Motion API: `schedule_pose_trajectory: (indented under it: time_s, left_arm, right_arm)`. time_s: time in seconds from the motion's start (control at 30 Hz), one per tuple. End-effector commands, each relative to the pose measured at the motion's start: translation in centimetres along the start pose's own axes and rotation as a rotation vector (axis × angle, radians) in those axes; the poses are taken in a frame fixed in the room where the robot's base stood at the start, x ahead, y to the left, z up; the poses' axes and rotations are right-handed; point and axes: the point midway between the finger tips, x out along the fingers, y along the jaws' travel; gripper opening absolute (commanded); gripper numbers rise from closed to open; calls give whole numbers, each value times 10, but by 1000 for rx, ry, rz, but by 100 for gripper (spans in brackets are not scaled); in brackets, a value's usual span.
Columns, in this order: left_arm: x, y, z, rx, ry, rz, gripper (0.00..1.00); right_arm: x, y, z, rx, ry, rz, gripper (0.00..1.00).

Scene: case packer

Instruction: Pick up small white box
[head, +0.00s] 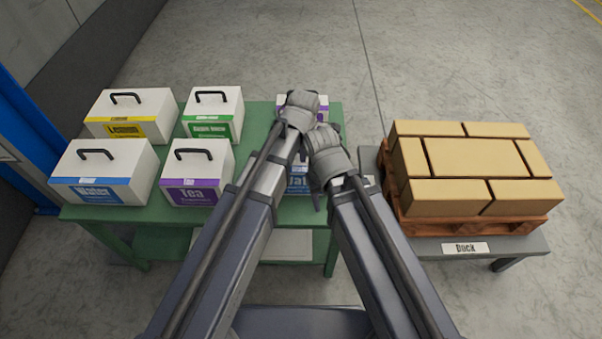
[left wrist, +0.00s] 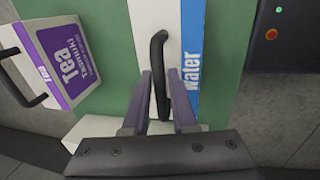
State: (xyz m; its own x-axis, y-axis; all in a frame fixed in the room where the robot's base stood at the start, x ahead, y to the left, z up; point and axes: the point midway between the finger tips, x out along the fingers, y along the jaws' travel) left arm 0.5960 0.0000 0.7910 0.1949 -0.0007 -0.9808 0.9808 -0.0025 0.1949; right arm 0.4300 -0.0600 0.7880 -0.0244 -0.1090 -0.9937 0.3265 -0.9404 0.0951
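A white box with a blue Water band (left wrist: 190,55) and a black handle (left wrist: 158,60) lies under my left gripper (left wrist: 168,80) in the left wrist view. The two fingers stand on either side of the handle, with a gap still showing, so the gripper looks open around it. In the head view a small white box with a blue label (head: 299,184) shows only in part between my arms. Another small white box with a purple band (head: 322,103) is partly hidden behind my left wrist.
At right, tan cartons (head: 475,157) sit on a wooden pallet (head: 470,226) on the Dock table (head: 375,158).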

Motion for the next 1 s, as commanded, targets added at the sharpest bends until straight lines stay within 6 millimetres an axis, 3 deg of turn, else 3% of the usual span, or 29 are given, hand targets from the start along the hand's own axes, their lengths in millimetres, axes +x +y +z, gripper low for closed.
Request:
schedule_pose_trajectory:
  time_s: [0.03, 0.2, 1.0]
  left_arm:
    - [0, 0, 0, 0, 0, 0, 19]
    - [0, 0, 0, 0, 0, 0, 0]
    - [0, 0, 0, 0, 0, 0, 0]
  right_arm:
    - [0, 0, 0, 0, 0, 0, 50]
    - [0, 0, 0, 0, 0, 0, 50]
    - [0, 0, 0, 0, 0, 0, 50]
